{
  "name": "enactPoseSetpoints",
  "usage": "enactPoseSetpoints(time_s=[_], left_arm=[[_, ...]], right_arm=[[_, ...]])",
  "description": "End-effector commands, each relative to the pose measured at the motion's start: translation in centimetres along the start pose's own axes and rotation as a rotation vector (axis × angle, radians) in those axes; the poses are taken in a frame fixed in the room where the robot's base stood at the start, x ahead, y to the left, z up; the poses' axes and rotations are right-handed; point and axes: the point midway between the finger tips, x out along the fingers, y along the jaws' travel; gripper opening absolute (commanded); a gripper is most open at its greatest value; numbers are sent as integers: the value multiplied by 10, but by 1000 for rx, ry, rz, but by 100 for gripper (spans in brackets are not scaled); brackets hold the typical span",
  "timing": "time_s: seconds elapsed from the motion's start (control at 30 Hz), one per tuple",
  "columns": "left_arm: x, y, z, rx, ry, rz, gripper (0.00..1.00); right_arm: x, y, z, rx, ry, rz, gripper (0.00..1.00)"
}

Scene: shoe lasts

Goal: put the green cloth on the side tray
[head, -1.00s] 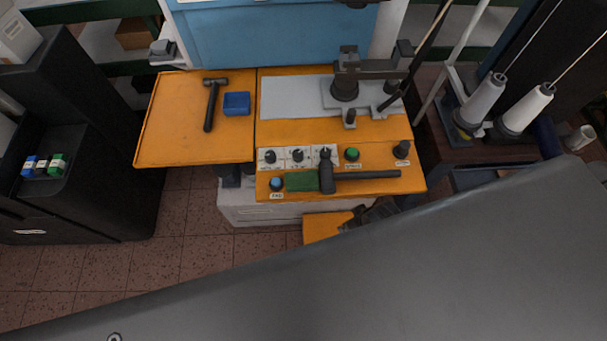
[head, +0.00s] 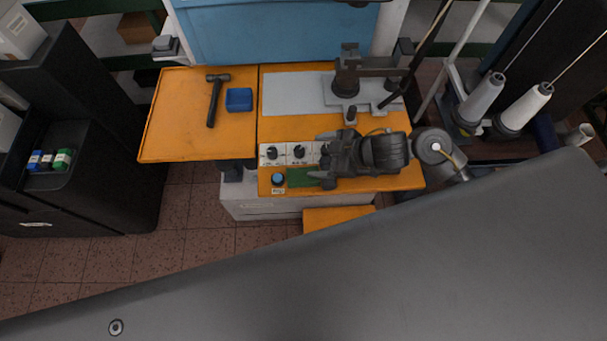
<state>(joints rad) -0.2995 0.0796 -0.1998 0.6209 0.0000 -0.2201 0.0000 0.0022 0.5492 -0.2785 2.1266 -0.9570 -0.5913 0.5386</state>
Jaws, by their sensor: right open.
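The green cloth (head: 300,178) lies at the front edge of the orange machine table, right of a blue knob. Its right part is hidden by my right gripper (head: 319,156). That gripper is open, its fingers pointing left, over the control panel and the cloth's right end; I cannot tell whether it touches anything. The side tray (head: 175,130) is the orange surface on the left of the table. My left gripper is not in view.
A black hammer (head: 213,103) and a blue box (head: 239,99) lie on the back right part of the side tray. Its left and front are clear. Knobs (head: 299,152) stand behind the cloth. Thread cones (head: 525,108) stand at right.

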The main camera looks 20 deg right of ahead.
Motion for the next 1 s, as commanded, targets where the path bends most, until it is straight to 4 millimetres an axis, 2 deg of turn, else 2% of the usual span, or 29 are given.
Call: enactPoseSetpoints(time_s=[0.03, 0.2, 0.4, 0.47, 0.73, 1.0], left_arm=[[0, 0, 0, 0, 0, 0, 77], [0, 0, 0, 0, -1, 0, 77], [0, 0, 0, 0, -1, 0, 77], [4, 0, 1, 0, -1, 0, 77], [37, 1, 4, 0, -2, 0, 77], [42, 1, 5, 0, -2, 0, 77]], right_arm=[[-5, 6, 5, -35, -6, -75, 82], [-26, 3, 22, -47, -44, -282, 82], [-34, 1, 29, -36, -62, -345, 82], [-30, 0, 30, -36, -60, -345, 82], [10, -14, 34, -37, -57, -343, 82], [20, -18, 31, -37, -59, -341, 82]])
